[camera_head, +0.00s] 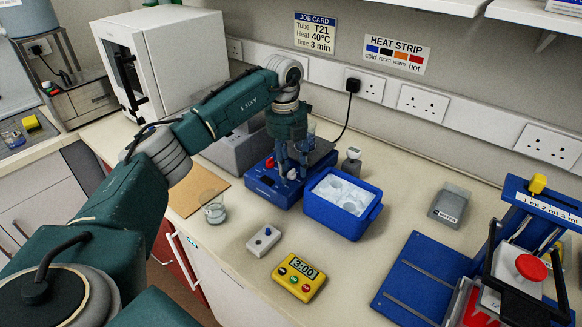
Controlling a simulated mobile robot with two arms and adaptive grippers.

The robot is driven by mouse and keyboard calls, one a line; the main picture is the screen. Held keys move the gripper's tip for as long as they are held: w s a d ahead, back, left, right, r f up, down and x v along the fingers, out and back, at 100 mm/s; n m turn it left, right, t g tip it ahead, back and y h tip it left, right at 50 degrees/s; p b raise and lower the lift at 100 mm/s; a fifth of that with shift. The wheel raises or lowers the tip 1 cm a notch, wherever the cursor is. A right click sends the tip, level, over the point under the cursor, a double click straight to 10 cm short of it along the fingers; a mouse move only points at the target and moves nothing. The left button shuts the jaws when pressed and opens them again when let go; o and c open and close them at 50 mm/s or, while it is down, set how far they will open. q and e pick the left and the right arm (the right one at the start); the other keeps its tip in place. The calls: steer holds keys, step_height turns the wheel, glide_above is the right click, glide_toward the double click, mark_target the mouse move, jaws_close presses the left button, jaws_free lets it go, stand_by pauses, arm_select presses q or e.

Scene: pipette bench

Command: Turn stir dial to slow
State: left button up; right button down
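The blue stirrer unit (262,183) stands on the bench, left of the blue tub. Its front carries a red knob (270,162) and a pale dial (292,174); their markings are too small to read. My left gripper (292,170) points down at the front of the unit. Its two fingers are apart, one on each side of the pale dial. I cannot see clear contact between fingers and dial. Glassware on the unit's top is partly hidden behind the gripper. My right gripper is not in view.
A blue tub of ice (316,217) stands close right of the unit. A glass beaker (215,212), a small grey box (263,241) and a yellow timer (299,277) are in front. A black cable (347,120) runs up behind.

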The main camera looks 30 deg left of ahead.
arm_select(q)
steer(key=shift+c, duration=0.5)
jaws_close()
steer(key=shift+m, duration=0.3)
steer(key=m, duration=0.3)
steer(key=shift+w+r+m+p, duration=0.1)
steer(key=shift+m+p, duration=0.2)
steer(key=shift+p, duration=0.1)
steer(key=m, duration=0.4)
steer(key=shift+g, duration=0.3)
steer(key=m, duration=0.5)
steer(key=shift+w, duration=0.1)
steer(key=shift+m, duration=2.2)
